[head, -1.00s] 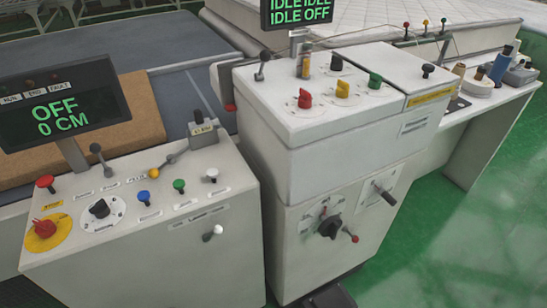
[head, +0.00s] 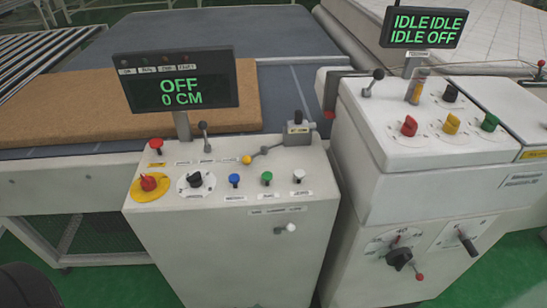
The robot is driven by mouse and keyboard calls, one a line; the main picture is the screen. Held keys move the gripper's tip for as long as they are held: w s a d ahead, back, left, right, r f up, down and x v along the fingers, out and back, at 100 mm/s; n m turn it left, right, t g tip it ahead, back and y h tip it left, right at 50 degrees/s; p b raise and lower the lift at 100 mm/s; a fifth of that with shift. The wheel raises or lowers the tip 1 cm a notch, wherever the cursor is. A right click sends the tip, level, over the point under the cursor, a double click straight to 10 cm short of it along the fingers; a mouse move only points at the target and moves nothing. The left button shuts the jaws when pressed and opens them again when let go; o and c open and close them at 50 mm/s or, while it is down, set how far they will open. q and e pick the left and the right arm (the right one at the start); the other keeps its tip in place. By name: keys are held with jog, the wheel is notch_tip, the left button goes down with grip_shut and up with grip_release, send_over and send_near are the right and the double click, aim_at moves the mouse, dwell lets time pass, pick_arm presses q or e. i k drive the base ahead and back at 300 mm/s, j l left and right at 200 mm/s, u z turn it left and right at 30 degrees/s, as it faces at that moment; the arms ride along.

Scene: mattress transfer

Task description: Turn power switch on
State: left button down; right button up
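The left control console (head: 240,240) stands in the middle of the head view. Its display (head: 178,80) reads "OFF" and "0 CM" in green. On its top are a black rotary knob (head: 195,180) on a white dial, a red knob on a yellow disc (head: 148,183), a red push button (head: 156,143), and blue (head: 234,180), green (head: 266,178) and white (head: 299,176) buttons. I cannot read which control is labelled as the power switch. Neither of my grippers is in view.
A taller cabinet (head: 380,190) stands close on the right; its display (head: 421,25) reads "IDLE IDLE" and "IDLE OFF". It has red (head: 409,125), yellow (head: 452,123) and green (head: 490,121) knobs and a front rotary switch (head: 400,258). A brown slab (head: 85,110) lies behind the console.

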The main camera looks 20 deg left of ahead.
aim_at(148, 183)
jog(key=u, duration=1.05)
